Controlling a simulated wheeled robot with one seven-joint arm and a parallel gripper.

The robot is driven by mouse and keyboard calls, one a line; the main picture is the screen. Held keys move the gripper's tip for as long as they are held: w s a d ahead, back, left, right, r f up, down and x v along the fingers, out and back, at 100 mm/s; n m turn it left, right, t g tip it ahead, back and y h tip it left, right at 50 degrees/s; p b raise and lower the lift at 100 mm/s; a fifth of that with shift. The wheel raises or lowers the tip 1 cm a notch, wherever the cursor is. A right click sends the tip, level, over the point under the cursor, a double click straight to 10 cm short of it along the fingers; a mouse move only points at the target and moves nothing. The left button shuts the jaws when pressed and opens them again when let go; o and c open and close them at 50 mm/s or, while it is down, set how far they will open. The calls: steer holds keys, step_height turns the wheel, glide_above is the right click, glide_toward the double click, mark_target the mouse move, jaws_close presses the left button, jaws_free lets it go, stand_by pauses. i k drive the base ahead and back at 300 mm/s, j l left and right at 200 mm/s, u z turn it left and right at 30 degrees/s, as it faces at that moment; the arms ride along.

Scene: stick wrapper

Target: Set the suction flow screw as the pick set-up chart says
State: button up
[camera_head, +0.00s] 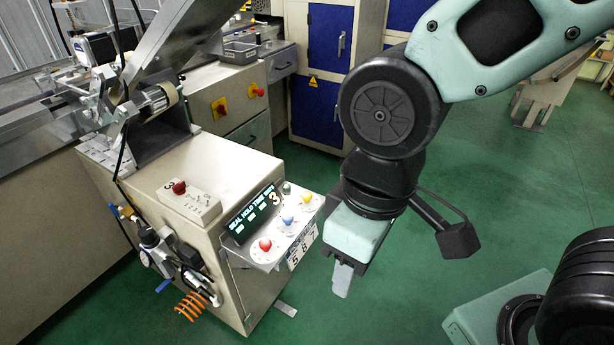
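My gripper (342,280) hangs pointing down in free space, right of the beige machine's control panel. Its fingers are seen nearly edge-on, so the gap between them cannot be judged; nothing shows held. The suction flow screw cannot be made out with certainty; air fittings (152,248) with blue parts and an orange coiled hose sit on the machine's left front. A white plate (303,245) with large digits, seemingly 5 5 7, is on the panel's front edge. A small box (188,206) with a red knob and small print is on the machine top. I cannot tell which is the chart.
The panel has a dark display (250,214) reading SEAL HOLD TIME and 3, and red (265,244), blue (288,220) and yellow (307,199) knobs. A metal chute rises behind. Blue-doored cabinets (328,60) stand at the back.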

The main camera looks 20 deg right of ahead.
mark_target(306, 197)
steer(key=k+l+u, duration=0.15)
steer(key=k+l, duration=0.3)
steer(key=k+l+u, duration=0.2)
steer(key=k+l, duration=0.2)
steer(key=k, duration=0.15)
